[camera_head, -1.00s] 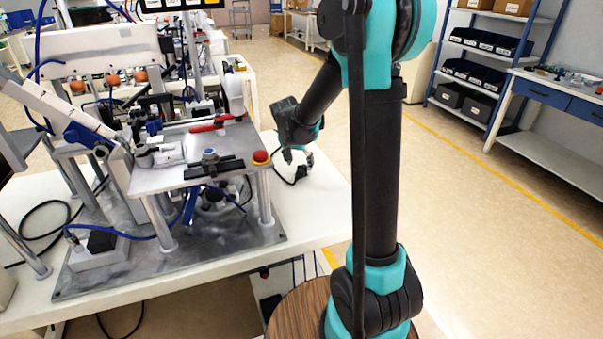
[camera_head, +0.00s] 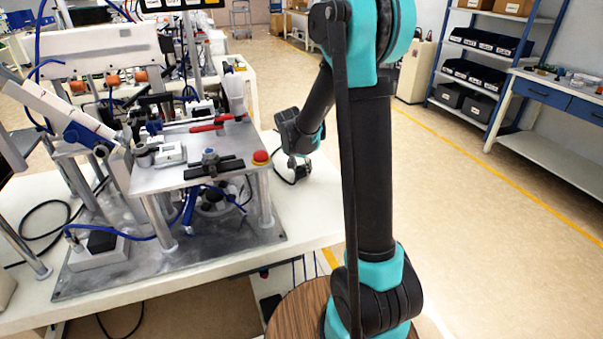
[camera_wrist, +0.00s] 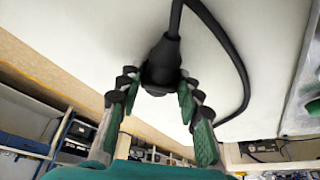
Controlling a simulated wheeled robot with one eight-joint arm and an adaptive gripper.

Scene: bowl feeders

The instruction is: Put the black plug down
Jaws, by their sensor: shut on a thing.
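The black plug (camera_wrist: 161,66) shows in the wrist view between the fingertips of my gripper (camera_wrist: 158,85), with its black cable (camera_wrist: 240,75) running up from it and looping down on the right. My gripper is shut on the plug. In the head view my gripper (camera_head: 298,168) is low over the right end of the white table (camera_head: 325,215), beside the machine. The plug is small and partly hidden by the fingers there. I cannot tell whether the plug touches the tabletop.
A machine fixture with a metal plate (camera_head: 185,176) and red button (camera_head: 261,156) stands left of my gripper. Bare tabletop lies in front of my gripper. The table's right edge is close. A blue-framed shelf (camera_head: 480,70) and a bench (camera_head: 550,150) stand far right.

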